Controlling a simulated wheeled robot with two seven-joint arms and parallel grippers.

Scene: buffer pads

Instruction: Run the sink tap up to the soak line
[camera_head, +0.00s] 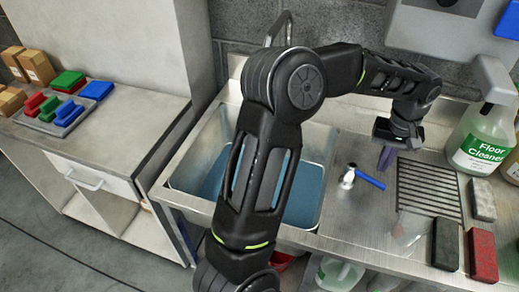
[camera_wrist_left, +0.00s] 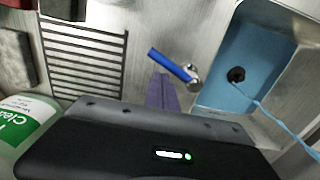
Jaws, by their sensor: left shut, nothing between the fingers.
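The sink basin (camera_head: 312,195) is a steel tub with a blue area inside, partly hidden behind my left arm. In the left wrist view the basin (camera_wrist_left: 270,30) shows a dark round spot in the blue and a light blue line running from it. I cannot make out a soak line. The tap spout (camera_head: 284,28) rises behind my arm, its lower part hidden. A blue lever (camera_head: 370,180) on a chrome base stands on the counter right of the basin. My left gripper (camera_head: 386,158) is shut and empty, its purple fingers above the counter near the lever. My right gripper is out of view.
A ribbed drain area (camera_head: 428,188), a Floor Cleaner bottle (camera_head: 480,138), a dark block (camera_head: 445,243) and a red block (camera_head: 482,254) occupy the counter's right side. A side cabinet (camera_head: 90,140) at left holds coloured blocks and boxes.

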